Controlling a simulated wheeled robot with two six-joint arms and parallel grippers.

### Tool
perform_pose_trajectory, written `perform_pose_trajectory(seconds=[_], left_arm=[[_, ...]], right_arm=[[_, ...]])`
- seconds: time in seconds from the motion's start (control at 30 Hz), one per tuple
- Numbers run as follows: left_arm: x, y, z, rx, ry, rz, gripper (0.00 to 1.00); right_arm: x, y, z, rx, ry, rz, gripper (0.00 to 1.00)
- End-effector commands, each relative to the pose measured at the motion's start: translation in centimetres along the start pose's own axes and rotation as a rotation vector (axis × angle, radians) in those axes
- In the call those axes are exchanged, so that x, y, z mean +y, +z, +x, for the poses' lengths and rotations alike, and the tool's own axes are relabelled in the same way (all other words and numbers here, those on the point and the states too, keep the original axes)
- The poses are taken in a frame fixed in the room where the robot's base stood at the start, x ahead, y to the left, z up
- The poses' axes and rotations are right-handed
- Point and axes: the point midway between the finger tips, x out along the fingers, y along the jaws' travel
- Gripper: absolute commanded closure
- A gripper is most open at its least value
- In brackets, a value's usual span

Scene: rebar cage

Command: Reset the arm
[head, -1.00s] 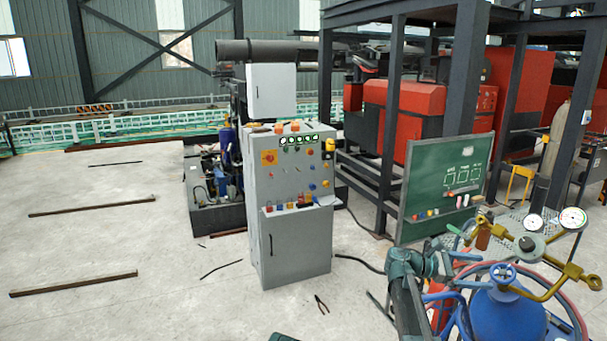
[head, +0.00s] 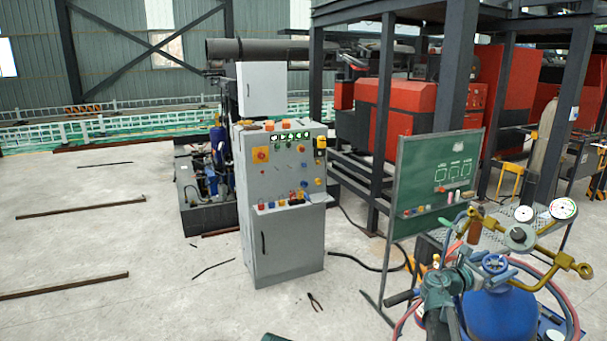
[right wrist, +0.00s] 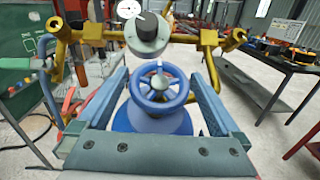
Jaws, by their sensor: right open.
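My right gripper (head: 462,272) is beside the blue gas cylinder (head: 500,312) at the lower right of the head view. In the right wrist view its two jaws (right wrist: 160,88) are open, one on each side of the cylinder's blue valve handwheel (right wrist: 159,88). Nothing shows clamped between them; contact with the wheel cannot be told. The handwheel also shows in the head view (head: 494,263). A brass regulator with round gauges (head: 563,209) sits above the cylinder. My left gripper is not seen; only a small dark green part shows at the bottom edge.
A grey control cabinet (head: 290,240) stands at the centre. A green chalkboard (head: 430,180) stands behind the cylinder. Pliers (head: 315,302) and steel bars (head: 80,207) lie on the floor. Hoses run round the cylinder. The floor at left is mostly clear.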

Motion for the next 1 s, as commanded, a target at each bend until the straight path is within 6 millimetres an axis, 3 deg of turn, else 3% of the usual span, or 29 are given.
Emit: perform_pose_trajectory(seconds=[0.23, 0.43, 1.0], left_arm=[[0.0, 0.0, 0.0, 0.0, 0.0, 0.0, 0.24], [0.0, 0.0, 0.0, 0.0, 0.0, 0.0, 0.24], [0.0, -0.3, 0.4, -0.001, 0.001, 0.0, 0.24]], right_arm=[[-0.2, 0.0, -0.1, -0.001, 0.129, -0.069, 0.0], [-0.1, 0.0, -1.6, 0.0, 0.127, -0.067, 0.0], [-0.8, -0.4, -2.3, 0.003, 0.118, -0.049, 0.0]])
